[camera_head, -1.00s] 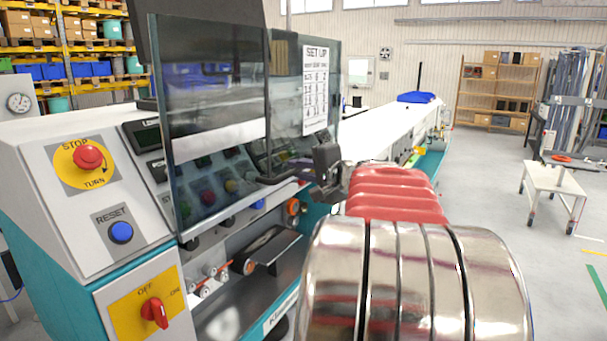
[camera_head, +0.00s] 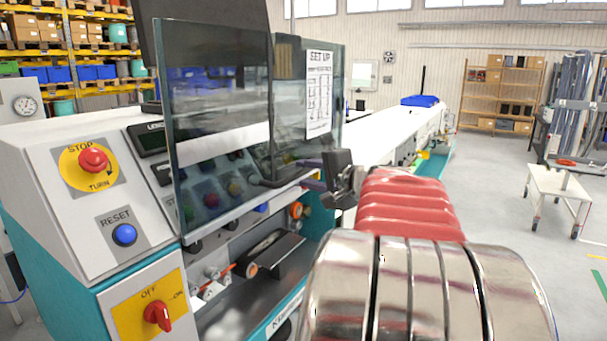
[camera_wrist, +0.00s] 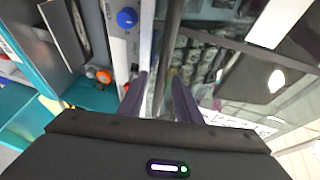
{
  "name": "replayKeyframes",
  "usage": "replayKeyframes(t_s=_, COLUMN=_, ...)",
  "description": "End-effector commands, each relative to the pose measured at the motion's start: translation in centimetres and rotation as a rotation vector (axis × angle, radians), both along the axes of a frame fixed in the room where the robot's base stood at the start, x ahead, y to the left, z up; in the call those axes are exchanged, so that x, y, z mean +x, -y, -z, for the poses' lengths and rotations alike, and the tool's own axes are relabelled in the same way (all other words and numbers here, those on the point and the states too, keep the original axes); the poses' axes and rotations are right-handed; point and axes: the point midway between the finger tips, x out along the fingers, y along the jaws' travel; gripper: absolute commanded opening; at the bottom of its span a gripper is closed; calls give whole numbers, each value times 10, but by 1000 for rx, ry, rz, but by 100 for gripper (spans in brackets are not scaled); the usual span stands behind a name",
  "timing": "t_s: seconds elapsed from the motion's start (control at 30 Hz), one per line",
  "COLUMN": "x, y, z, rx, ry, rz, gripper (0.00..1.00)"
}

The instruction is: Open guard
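The guard (camera_head: 218,115) is a clear panel with a dark frame, hanging down in front of the machine's control panel. A dark bar handle (camera_head: 283,178) runs along its lower right edge. My gripper (camera_head: 312,172) is just right of the handle, its fingers pointing left at it and partly hidden by my arm. In the wrist view my gripper (camera_wrist: 160,95) has its two fingers apart, with the dark handle bar (camera_wrist: 171,45) running between them. A gap shows beside the bar, so the fingers are not closed on it. The guard's glass (camera_wrist: 235,75) lies to the right there.
On the left of the machine are a red stop button (camera_head: 93,160), a blue reset button (camera_head: 124,235) and a red rotary switch (camera_head: 157,315). A set-up sheet (camera_head: 319,95) hangs behind the guard. A white cart (camera_head: 558,185) stands at right on open floor.

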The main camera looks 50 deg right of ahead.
Motion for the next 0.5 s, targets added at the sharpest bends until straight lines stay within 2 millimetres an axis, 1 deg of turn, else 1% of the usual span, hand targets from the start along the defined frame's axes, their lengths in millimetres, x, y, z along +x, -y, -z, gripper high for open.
replayKeyframes(t_s=0.03, x=-8, y=-2, z=-2, rx=-2, ry=1, rz=3, gripper=31)
replayKeyframes(t_s=0.2, x=-36, y=-8, z=-7, rx=-2, ry=1, rz=3, gripper=31)
replayKeyframes(t_s=0.5, x=-82, y=-18, z=-16, rx=-2, ry=1, rz=2, gripper=31)
